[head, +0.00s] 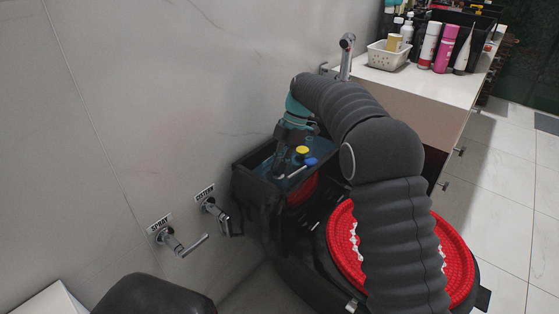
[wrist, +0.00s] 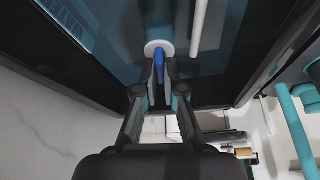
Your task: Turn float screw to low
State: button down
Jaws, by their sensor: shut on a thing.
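The open black tank (head: 262,182) stands against the wall with dark blue water in it. My gripper (head: 280,172) reaches down into its left part from above. In the wrist view my gripper (wrist: 160,72) is shut with its fingertips on either side of a narrow blue piece (wrist: 159,58), which looks like the float screw. A pale round disc (wrist: 158,46) sits at the end of that piece. The fingers hide part of the blue piece, and I cannot read its setting.
A yellow cap (head: 302,150), a blue knob (head: 311,161) and a white rod (head: 297,172) are in the tank, right of my gripper. Wall levers marked SPRAY (head: 180,242) and CISTERN (head: 217,212) stick out at left. A red-rimmed seat (head: 342,232) and a counter (head: 425,80) flank my arm.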

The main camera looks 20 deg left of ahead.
jog(key=shift+w+n+h, duration=0.1)
jog(key=shift+n+h, duration=0.3)
jog(key=shift+n, duration=0.7)
jog(key=c, duration=1.3)
grip_release()
jog(key=shift+r, duration=0.1)
jog(key=v, duration=0.7)
jog(key=shift+w+r, duration=0.1)
jog(key=shift+w, duration=0.1)
